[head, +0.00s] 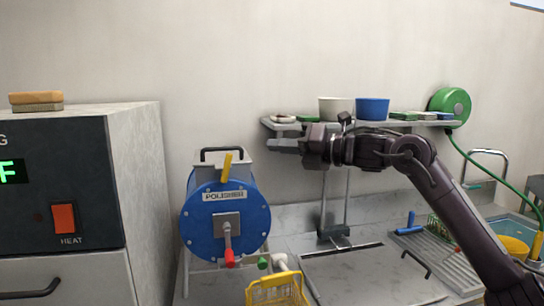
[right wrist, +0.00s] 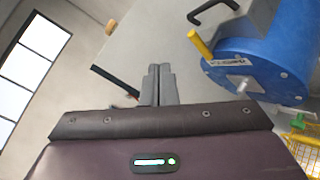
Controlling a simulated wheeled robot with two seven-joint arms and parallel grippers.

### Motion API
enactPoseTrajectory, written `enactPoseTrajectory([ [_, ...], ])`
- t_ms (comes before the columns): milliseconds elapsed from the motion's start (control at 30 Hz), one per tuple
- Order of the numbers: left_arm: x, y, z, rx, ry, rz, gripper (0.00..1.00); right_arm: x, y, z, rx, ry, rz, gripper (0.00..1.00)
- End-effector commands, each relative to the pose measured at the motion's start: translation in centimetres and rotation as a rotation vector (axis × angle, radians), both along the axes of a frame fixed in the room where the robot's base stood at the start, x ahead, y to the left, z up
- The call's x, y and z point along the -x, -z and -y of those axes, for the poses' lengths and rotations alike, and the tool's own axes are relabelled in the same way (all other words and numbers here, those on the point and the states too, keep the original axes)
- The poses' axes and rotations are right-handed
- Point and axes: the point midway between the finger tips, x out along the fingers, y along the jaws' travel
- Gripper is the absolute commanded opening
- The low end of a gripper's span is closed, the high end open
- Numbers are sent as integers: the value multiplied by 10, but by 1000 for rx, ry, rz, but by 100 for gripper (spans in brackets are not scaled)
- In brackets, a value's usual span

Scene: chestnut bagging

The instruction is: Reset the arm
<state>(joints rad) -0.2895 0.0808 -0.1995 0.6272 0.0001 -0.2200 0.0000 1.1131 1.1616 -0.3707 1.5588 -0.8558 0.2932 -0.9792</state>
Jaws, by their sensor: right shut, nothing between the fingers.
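My right arm comes in from the lower right in the head view. Its gripper (head: 286,146) is raised in front of the wall shelf, pointing left, above and to the right of the blue polisher. In the right wrist view the two grey fingers (right wrist: 159,84) lie together, shut with nothing between them. My left gripper is in neither view.
The blue polisher drum (head: 226,222) stands left of the gripper, with a yellow basket (head: 277,291) before it. The shelf (head: 398,123) holds a white tub (head: 335,107) and a blue tub (head: 372,108). A heater cabinet (head: 145,190) stands at left.

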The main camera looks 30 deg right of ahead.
Motion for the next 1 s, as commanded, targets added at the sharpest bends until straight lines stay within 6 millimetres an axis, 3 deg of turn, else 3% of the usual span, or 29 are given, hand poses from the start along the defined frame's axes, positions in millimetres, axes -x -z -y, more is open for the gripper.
enactPoseTrajectory([
  [467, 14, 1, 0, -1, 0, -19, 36, 0, 1, 0, 0, -1, -1, 0],
  [567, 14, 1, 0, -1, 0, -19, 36, -6, 11, -8, -11, 3, -20, 0],
  [667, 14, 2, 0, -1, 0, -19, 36, -19, 43, -31, -49, 19, -76, 0],
  [800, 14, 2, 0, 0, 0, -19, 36, -38, 124, -85, -184, 85, -222, 0],
  [900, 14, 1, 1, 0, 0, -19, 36, -37, 183, -120, -332, 166, -347, 0],
  [1000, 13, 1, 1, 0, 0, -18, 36, -23, 238, -146, -500, 270, -482, 0],
])
